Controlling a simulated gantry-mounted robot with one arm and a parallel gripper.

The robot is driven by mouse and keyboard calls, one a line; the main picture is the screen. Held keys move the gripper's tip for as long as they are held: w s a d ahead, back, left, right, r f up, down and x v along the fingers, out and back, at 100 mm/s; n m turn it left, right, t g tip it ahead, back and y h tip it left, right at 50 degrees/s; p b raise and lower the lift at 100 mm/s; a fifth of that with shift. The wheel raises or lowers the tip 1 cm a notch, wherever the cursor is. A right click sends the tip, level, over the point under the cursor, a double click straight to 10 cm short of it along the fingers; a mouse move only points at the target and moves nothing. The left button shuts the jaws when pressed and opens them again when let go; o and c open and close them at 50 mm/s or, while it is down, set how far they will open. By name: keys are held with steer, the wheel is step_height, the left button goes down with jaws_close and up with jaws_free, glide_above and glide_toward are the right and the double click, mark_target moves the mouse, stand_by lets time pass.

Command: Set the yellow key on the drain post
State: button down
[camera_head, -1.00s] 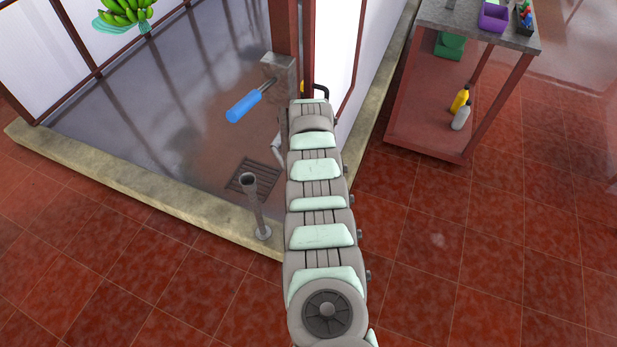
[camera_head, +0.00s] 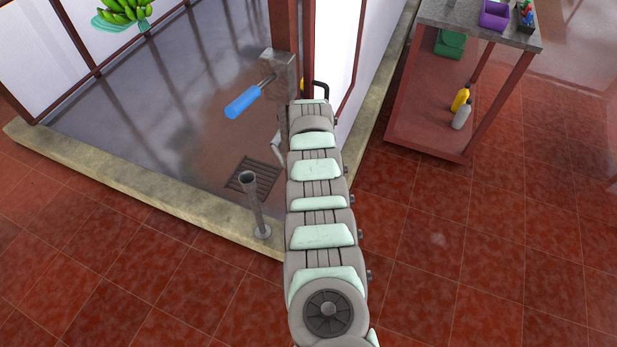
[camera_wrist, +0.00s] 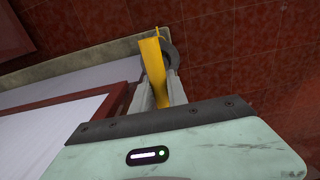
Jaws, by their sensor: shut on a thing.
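The yellow key (camera_wrist: 153,65) shows in the wrist view as a flat yellow bar standing up between the fingers. My gripper (camera_wrist: 158,92) is shut on it, with one pale finger on each side. In the head view my arm hides most of the gripper and the key. The drain post (camera_head: 254,203) is a grey upright pipe with an open, cup-like top and a round foot near the kerb, left of my arm. A grey ring (camera_wrist: 171,56) shows partly behind the key in the wrist view; I cannot tell whether it is the post.
A blue-handled tool (camera_head: 243,102) juts from a grey block (camera_head: 279,68) near the dark red column. A floor grate (camera_head: 254,178) lies behind the post. A stone kerb (camera_head: 140,184) edges the wet floor. A trolley (camera_head: 432,125) stands at the right.

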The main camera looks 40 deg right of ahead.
steer(key=shift+f+b, duration=2.05)
steer(key=shift+f, duration=0.25)
stand_by(1.1)
steer(key=c, duration=1.2)
jaws_free()
steer(key=shift+c, duration=0.2)
steer(key=shift+o, duration=0.4)
steer(key=o, duration=0.3)
steer(key=shift+r, duration=0.1)
steer(key=shift+r+p, duration=3.9)
steer(key=shift+r, duration=0.3)
